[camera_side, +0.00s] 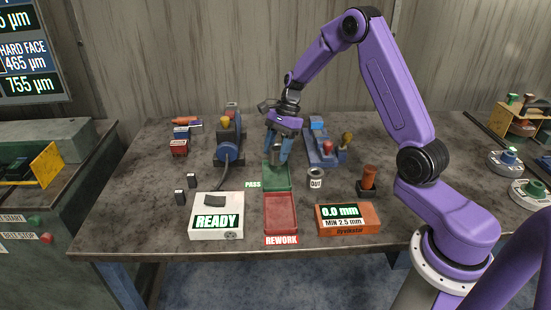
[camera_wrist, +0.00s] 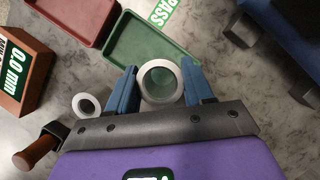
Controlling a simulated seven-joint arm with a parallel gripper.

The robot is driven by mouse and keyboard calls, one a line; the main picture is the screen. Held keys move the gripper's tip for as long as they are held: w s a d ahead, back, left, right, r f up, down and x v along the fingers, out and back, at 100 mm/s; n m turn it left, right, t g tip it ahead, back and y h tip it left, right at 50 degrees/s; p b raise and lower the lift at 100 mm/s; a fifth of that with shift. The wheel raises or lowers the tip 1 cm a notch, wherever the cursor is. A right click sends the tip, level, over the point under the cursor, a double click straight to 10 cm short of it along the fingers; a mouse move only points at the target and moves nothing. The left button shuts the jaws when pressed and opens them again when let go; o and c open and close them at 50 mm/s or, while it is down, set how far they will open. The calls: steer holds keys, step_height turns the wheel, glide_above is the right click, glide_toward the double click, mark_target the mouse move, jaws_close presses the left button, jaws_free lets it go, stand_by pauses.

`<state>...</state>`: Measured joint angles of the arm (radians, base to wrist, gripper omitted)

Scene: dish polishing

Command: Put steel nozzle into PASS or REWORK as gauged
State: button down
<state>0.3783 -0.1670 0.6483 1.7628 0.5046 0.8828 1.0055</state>
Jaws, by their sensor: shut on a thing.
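My gripper (camera_wrist: 161,85) has its blue fingers on either side of a steel nozzle (camera_wrist: 143,83), a grey ring seen end-on in the wrist view. In the side view the nozzle (camera_side: 277,153) hangs upright between the fingers (camera_side: 279,146) at the far end of the green PASS tray (camera_side: 285,186). How high it is above the tray is hard to tell. The PASS tray (camera_wrist: 125,55) looks empty. The red REWORK tray (camera_side: 281,226), in front of it, is empty too. The orange gauge box (camera_side: 370,222) reads 0.0 mm, MIN 2.5 mm.
A grey cup marked OUT (camera_side: 316,179) and a brown-handled tool (camera_side: 368,181) stand right of the trays. A white box (camera_side: 217,229) showing READY is at the front left. Blue fixtures (camera_side: 228,152) (camera_side: 320,155) flank my gripper. A wall screen (camera_side: 30,58) is at the far left.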

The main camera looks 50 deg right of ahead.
steer(key=shift+w+f, duration=0.2)
steer(key=shift+f, duration=0.1)
steer(key=shift+w+f, duration=0.1)
steer(key=shift+f, duration=1.45)
steer(key=shift+f, duration=0.1)
steer(key=c, duration=0.7)
jaws_free()
